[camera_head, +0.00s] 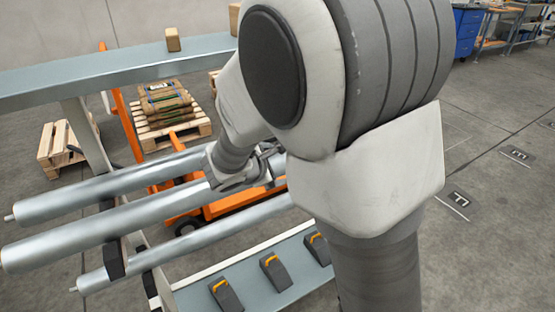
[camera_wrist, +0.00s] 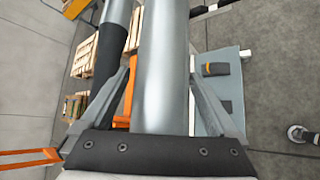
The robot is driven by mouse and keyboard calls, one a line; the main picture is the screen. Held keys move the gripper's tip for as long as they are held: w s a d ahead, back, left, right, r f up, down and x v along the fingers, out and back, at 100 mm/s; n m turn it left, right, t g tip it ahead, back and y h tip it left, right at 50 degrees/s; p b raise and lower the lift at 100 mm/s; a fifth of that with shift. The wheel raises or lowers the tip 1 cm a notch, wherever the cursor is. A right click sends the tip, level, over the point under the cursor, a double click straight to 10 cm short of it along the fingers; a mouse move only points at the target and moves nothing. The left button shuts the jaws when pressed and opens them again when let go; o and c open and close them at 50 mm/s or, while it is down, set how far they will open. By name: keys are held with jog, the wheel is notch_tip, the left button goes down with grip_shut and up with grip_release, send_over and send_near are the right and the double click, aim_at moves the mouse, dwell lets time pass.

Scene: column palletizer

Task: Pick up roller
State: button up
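Several silver rollers lie side by side at the left in the head view: a back roller (camera_head: 110,188), a middle roller (camera_head: 100,232) and a front roller (camera_head: 190,246). The middle one juts farther left than the others and looks slightly raised above its dark support. My gripper (camera_head: 268,165) is at the right part of the middle roller, partly hidden by my arm. In the wrist view my gripper (camera_wrist: 162,72) has a finger close against each side of this roller (camera_wrist: 160,110), which runs straight between them. Its far end is out of view.
Dark supports (camera_head: 115,261) carry the rollers. A grey shelf (camera_head: 120,68) stands behind. A lower tray (camera_head: 248,289) holds black and orange wedges. An orange pallet jack (camera_head: 130,125) and pallets (camera_head: 62,148) stand at the back. The floor at the right is open.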

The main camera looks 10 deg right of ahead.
grip_shut()
jog(key=shift+r, duration=0.15)
jog(key=shift+w, duration=0.1)
jog(key=shift+r+p, duration=0.85)
jog(key=shift+r, duration=1.1)
jog(key=shift+d+r, duration=0.2)
jog(key=shift+r, duration=0.15)
jog(key=s+d+r+p, duration=0.2)
jog(key=s+d+r, duration=0.4)
jog(key=s+d, duration=0.1)
jog(key=shift+s+d+r, duration=0.15)
jog(key=shift+s+d, duration=0.25)
jog(key=shift+s, duration=0.2)
